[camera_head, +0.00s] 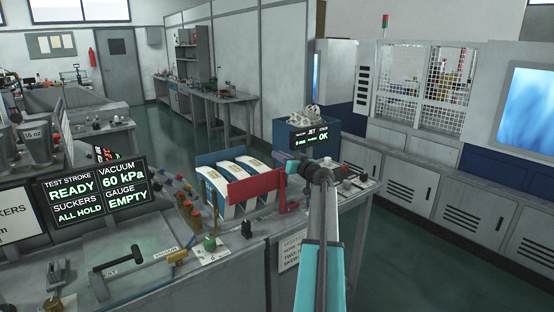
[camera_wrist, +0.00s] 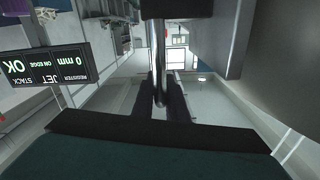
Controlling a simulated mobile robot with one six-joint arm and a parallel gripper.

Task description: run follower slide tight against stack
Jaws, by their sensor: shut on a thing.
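In the wrist view my gripper (camera_wrist: 162,108) is shut around a slim grey metal rod (camera_wrist: 158,60). I cannot see whether the rod joins the red plate.
A larger display (camera_head: 92,192) reads READY, ALL HOLD, 60 kPa, EMPTY. Coloured knobs (camera_head: 195,215) crowd the bench left of the stack.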

